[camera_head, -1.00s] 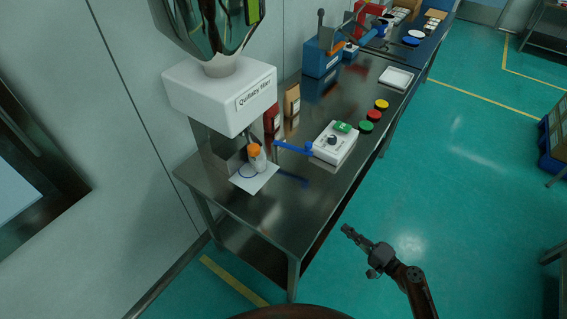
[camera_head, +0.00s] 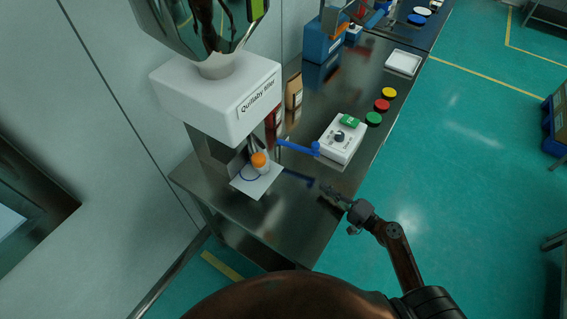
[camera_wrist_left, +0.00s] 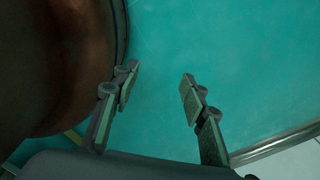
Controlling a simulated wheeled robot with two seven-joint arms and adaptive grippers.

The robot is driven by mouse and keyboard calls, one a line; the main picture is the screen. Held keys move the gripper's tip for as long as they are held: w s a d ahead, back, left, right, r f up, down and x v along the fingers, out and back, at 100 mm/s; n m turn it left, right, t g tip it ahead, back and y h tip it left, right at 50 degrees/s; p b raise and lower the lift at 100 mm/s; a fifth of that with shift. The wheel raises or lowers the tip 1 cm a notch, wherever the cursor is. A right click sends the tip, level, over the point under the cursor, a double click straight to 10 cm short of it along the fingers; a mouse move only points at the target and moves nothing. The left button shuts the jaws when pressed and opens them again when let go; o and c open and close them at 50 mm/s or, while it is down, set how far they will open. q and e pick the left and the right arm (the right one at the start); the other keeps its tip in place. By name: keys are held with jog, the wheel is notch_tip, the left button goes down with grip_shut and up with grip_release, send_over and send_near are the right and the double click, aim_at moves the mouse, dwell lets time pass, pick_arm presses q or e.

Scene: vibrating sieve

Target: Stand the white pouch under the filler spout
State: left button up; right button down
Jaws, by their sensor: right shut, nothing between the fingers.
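The white filler (camera_head: 215,95) labelled "Quillaby filler" stands on the steel table (camera_head: 235,215). Below it lies a white sheet (camera_head: 259,188) with a blue circle. A small white container (camera_head: 264,170) with an orange top stands on the sheet's far part; I cannot make out a separate white pouch. The spout is not clear. My right gripper (camera_head: 325,187) is shut and empty near the table's front edge, right of the sheet. My left gripper (camera_wrist_left: 158,82) is open and empty above the green floor in the left wrist view, outside the head view.
A brown pouch (camera_head: 293,92) and a red pouch (camera_head: 273,121) stand behind. Green, red and yellow discs (camera_head: 382,105) line the front edge. The table's near end is clear.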

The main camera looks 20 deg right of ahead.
jog(key=x, duration=0.4)
jog(key=shift+d+r+p, duration=0.15)
jog(key=shift+p, duration=0.2)
jog(key=p+x, duration=0.1)
jog(key=x, duration=0.6)
jog(key=shift+w, duration=0.1)
jog(key=p+x, duration=0.1)
jog(key=x, duration=0.4)
jog(key=shift+w+a+p, duration=0.15)
jog(key=shift+a+p, duration=0.25)
jog(key=shift+a, duration=0.8)
jog(key=shift+w+a, duration=0.1)
jog(key=shift+a, duration=0.45)
pick_arm(q)
jog(key=r, duration=0.1)
jog(key=w+r, duration=0.2)
jog(key=r, duration=0.1)
jog(key=shift+w+a, duration=0.1)
jog(key=shift+w, duration=0.15)
pick_arm(e)
jog(key=shift+w, duration=0.1)
pick_arm(q)
jog(key=shift+w, duration=0.2)
